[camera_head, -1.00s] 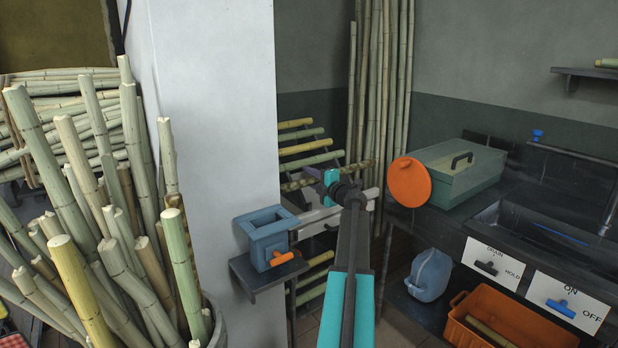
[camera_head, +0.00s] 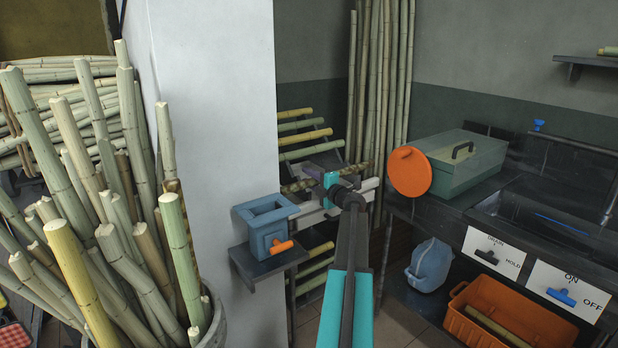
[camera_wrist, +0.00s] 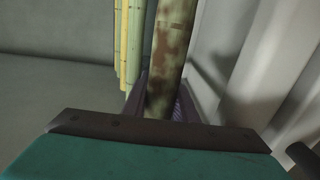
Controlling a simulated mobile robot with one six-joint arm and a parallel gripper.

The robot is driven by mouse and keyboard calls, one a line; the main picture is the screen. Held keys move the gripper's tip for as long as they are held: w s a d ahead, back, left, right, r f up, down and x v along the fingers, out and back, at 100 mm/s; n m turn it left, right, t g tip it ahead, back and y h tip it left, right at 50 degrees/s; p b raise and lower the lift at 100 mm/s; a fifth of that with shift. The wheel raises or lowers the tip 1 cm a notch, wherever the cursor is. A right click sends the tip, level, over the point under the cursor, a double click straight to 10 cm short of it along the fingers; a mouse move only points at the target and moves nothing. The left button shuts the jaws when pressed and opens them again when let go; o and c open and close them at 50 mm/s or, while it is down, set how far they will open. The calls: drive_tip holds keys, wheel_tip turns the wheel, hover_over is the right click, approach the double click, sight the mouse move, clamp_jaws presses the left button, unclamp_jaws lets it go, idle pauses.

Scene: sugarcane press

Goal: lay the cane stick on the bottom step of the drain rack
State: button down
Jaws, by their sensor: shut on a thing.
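The cane stick (camera_head: 298,187) is mottled brown and green. My gripper (camera_head: 331,181) is shut on it and holds it roughly level, slightly tilted in the picture. In the wrist view the cane stick (camera_wrist: 171,50) runs away from the jaws, with yellow and green canes to its left. The drain rack (camera_head: 333,148) stands behind the white pillar's edge, with several canes on its steps. The held stick shows just below the lowest of these upper canes. A purple-grey part (camera_wrist: 186,108) shows beside and under the stick. My gripper and arm partly hide the rack's lower part; contact with the rack cannot be told.
A blue box (camera_head: 266,227) with an orange handle sits on a small shelf left of my arm. The white pillar (camera_head: 210,130) and a bin of upright canes fill the left. An orange lid (camera_head: 409,172), green box (camera_head: 460,170) and counter stand right.

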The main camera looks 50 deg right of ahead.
sight(318, 183)
drive_tip(key=c, duration=0.8)
unclamp_jaws()
drive_tip(key=shift+a, duration=0.1)
drive_tip(key=shift+f, duration=0.15)
drive_tip(key=shift+c, duration=0.5)
drive_tip(key=shift+s, duration=0.15)
drive_tip(key=shift+p+v, duration=1.25)
drive_tip(key=shift+v, duration=2.2)
drive_tip(key=shift+s, duration=0.1)
